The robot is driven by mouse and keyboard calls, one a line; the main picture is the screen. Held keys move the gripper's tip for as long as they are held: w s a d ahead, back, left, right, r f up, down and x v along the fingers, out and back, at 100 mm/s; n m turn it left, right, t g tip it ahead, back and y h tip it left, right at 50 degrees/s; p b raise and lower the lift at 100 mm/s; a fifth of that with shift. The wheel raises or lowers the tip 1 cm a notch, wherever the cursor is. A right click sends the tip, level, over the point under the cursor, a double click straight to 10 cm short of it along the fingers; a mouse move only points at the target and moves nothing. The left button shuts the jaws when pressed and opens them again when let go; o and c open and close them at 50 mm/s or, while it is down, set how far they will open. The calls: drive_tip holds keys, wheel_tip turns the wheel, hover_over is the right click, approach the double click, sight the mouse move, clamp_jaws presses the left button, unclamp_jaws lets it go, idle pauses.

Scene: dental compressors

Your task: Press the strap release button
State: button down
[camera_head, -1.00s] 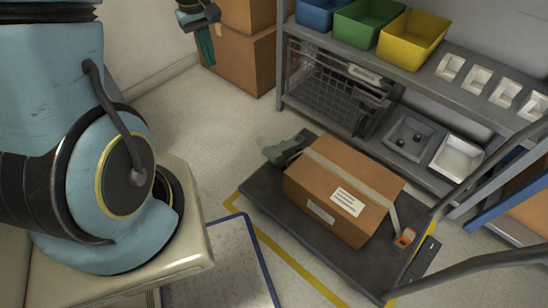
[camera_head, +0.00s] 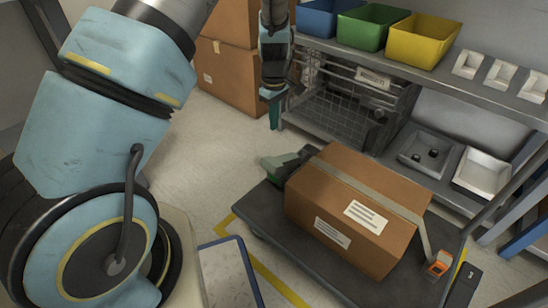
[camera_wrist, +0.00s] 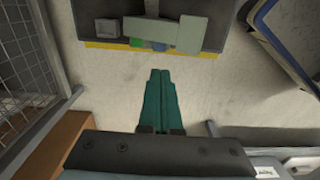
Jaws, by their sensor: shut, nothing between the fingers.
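A brown cardboard box (camera_head: 355,210) sits on a dark flat cart (camera_head: 300,252), held by a grey strap (camera_head: 375,187). An orange buckle (camera_head: 438,263) is at the strap's right end. A grey-green lever-like part (camera_head: 280,166) is at the cart's left end; it also shows in the wrist view (camera_wrist: 176,36), with a small green patch (camera_wrist: 136,42) beside it. I cannot tell which part is the release button. My gripper (camera_head: 274,126) is shut and empty, pointing down above the floor, apart from the cart. Its teal fingers (camera_wrist: 160,73) lie together in the wrist view.
A grey shelf (camera_head: 455,75) with blue, green and yellow bins (camera_head: 423,42) stands behind the cart. A wire basket (camera_head: 345,105) is beneath it. Cardboard boxes (camera_head: 228,75) are stacked behind my gripper. A blue-edged panel (camera_head: 228,272) is at the front.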

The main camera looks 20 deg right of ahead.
wheel_tip(320, 180, down, 14)
drive_tip(key=b, duration=0.6)
drive_tip(key=shift+r, duration=0.15)
drive_tip(key=shift+f, duration=0.25)
drive_tip(key=shift+s+a+f, duration=0.1)
drive_tip(key=shift+f, duration=0.95)
drive_tip(key=shift+p, duration=0.3)
wheel_tip(320, 180, up, 15)
drive_tip(key=p, duration=0.7)
drive_tip(key=shift+w+d+r+p, duration=0.15)
drive_tip(key=shift+w+d+p, duration=0.1)
drive_tip(key=shift+p, duration=0.1)
